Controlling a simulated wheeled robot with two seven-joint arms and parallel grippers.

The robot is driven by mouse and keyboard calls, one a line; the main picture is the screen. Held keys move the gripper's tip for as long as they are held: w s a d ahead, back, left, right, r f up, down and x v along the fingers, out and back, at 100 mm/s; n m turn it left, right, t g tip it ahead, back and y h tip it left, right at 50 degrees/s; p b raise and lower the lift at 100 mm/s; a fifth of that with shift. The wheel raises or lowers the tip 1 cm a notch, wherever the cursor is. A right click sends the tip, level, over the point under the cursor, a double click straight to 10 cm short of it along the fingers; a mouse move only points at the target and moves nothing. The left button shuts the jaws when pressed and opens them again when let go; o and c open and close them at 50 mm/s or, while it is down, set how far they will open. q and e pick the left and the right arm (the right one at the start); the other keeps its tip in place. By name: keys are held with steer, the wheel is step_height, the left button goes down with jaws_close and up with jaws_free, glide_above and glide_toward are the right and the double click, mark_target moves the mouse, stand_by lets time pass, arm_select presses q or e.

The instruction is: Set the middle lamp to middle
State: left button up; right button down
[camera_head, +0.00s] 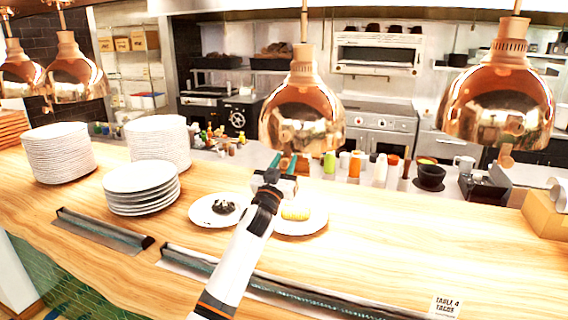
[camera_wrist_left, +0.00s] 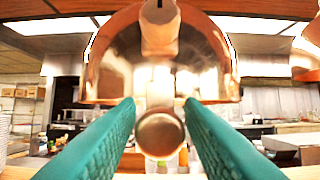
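The middle lamp (camera_head: 302,112) is a copper dome on a rod, hanging over the wooden counter. In the left wrist view, the lamp (camera_wrist_left: 105,75) fills the upper middle, with a round copper knob (camera_wrist_left: 160,134) hanging at its lower front. My left gripper (camera_head: 283,162) is just below the lamp's lower rim. In the left wrist view, its green fingers (camera_wrist_left: 159,112) are spread on either side of the knob, with a visible gap and no clear contact. How far the knob reaches between the fingers is hard to tell. My right gripper is not in view.
Another copper lamp (camera_head: 497,100) hangs at right, and two (camera_head: 75,75) at far left. Below my left arm, the counter (camera_head: 390,240) carries plates with food (camera_head: 215,209) and plate stacks (camera_head: 140,188). Bottles (camera_head: 380,170) stand behind. The counter's right front is mostly clear.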

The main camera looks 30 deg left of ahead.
mark_target(283, 135)
arm_select(q)
jaws_close()
step_height(283, 135, up, 8)
steer(key=p, duration=0.5)
steer(key=shift+r, duration=0.15)
steer(key=shift+o, duration=1.5)
jaws_free()
